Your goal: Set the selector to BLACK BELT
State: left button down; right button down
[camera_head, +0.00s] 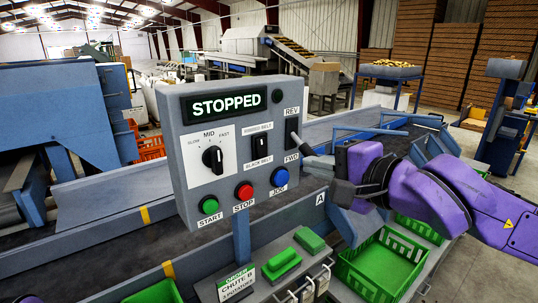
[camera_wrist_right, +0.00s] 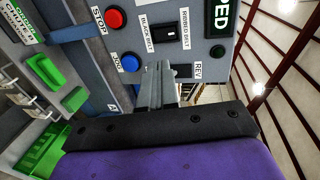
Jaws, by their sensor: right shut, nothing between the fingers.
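The selector is a black rocker switch (camera_head: 260,146) on the grey control panel (camera_head: 222,125), between the labels RIBBED BELT above and BLACK BELT below. It also shows in the wrist view (camera_wrist_right: 170,33), above my fingertips. I cannot tell which way it is tipped. My right gripper (camera_head: 308,153) is shut and empty, at the panel's right edge near the FWD label. In the wrist view its closed fingers (camera_wrist_right: 158,68) point toward the panel, beside the REV/FWD switch and partly over it; contact cannot be told. My left gripper is out of view.
The display (camera_head: 223,104) reads STOPPED. The panel also carries a speed knob (camera_head: 213,159), a REV/FWD switch (camera_head: 292,132), and green START (camera_head: 209,205), red STOP (camera_head: 244,191) and blue JOG (camera_head: 280,177) buttons. Green crates (camera_head: 382,264) stand below my right arm.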

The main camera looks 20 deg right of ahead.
aim_at(261, 153)
jog(key=shift+w, duration=0.15)
jog(key=p+x, duration=0.2)
jog(key=x, duration=1.2)
